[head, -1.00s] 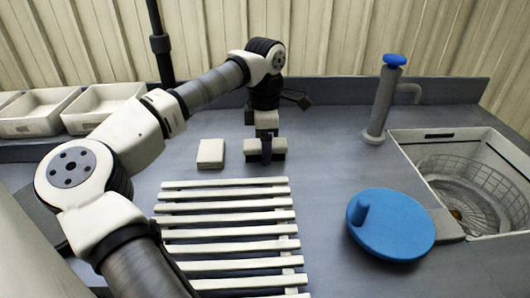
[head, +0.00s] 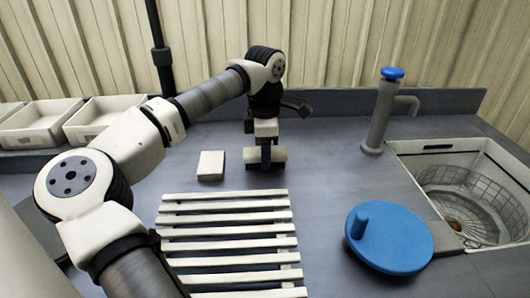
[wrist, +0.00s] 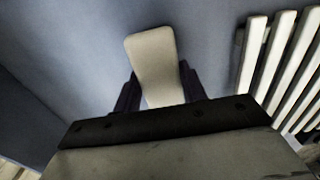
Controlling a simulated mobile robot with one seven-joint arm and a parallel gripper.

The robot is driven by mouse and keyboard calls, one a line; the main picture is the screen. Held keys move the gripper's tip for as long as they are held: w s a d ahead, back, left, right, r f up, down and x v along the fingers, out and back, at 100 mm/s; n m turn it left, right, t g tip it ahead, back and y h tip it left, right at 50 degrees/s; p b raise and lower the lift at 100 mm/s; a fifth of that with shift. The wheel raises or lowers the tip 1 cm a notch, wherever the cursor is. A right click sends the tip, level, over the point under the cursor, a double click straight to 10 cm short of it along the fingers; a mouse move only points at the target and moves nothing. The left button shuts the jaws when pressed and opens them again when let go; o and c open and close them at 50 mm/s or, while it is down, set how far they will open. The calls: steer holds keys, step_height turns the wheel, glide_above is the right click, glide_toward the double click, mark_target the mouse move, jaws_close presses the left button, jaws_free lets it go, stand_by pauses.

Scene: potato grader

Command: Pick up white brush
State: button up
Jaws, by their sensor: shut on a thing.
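The white brush (head: 279,155) is between the fingers of my gripper (head: 266,156), behind the slatted rack. Its pale ends show on both sides of the dark finger. In the wrist view the brush (wrist: 155,62) is a smooth, pale, elongated body reaching away from my gripper (wrist: 160,97), with a dark finger against each side. My gripper is shut on it. The near end of the brush is hidden by the gripper body, and no bristles can be made out. I cannot tell whether it touches the bench.
A small white block (head: 211,165) lies left of my gripper. The white slatted rack (head: 226,232) is in front. A blue disc with a knob (head: 390,238), a grey tap (head: 380,115) and a basin (head: 465,185) are to the right. White trays (head: 105,118) stand back left.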

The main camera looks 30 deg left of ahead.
step_height(320, 180, up, 19)
steer(key=p, duration=1.3)
steer(key=shift+p, duration=0.4)
steer(key=shift+f, duration=0.1)
steer(key=o, duration=0.4)
steer(key=shift+c, duration=1.5)
